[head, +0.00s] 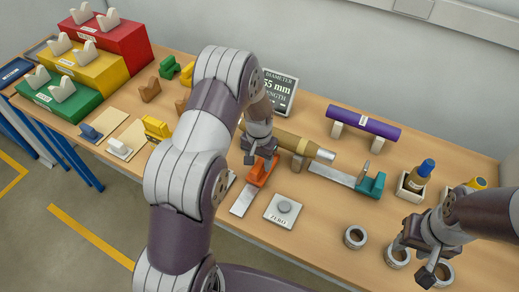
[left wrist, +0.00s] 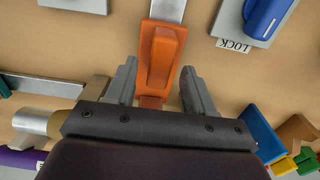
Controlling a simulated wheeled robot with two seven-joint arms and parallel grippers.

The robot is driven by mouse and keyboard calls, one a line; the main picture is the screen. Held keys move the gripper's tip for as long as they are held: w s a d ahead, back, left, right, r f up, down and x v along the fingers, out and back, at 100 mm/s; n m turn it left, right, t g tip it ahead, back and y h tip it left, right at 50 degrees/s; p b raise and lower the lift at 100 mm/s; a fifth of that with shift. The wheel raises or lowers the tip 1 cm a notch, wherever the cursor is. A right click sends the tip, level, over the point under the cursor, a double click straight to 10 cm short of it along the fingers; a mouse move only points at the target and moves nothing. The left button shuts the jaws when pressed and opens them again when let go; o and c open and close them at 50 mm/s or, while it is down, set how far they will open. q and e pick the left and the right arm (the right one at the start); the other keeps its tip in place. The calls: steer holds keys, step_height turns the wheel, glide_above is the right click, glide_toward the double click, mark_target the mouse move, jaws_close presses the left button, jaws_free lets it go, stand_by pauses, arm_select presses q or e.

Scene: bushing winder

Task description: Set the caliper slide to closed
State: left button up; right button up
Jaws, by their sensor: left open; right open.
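An orange slide block (head: 264,171) sits on a flat metal strip (head: 242,202) near the middle of the table. A teal block (head: 372,186) with an upright grey piece sits at the right end of another metal strip (head: 331,175). I cannot tell for certain which is the caliper slide. My left gripper (head: 260,157) is over the orange block. In the left wrist view the open fingers (left wrist: 158,88) stand on either side of the orange block (left wrist: 162,55), with gaps showing. My right gripper (head: 425,262) is open and empty over the front right, near metal rings.
A tan rod (head: 283,139) with a metal tip lies behind the orange block. A ZERO button plate (head: 284,211) lies to its right. Metal rings (head: 355,237) lie at the front right. A purple roller (head: 363,123) and display (head: 281,92) stand behind.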

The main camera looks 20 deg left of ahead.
mark_target(260, 163)
arm_select(q)
step_height(260, 163, up, 10)
steer(key=b, duration=0.2)
steer(key=shift+r, duration=0.15)
steer(key=shift+w, duration=0.1)
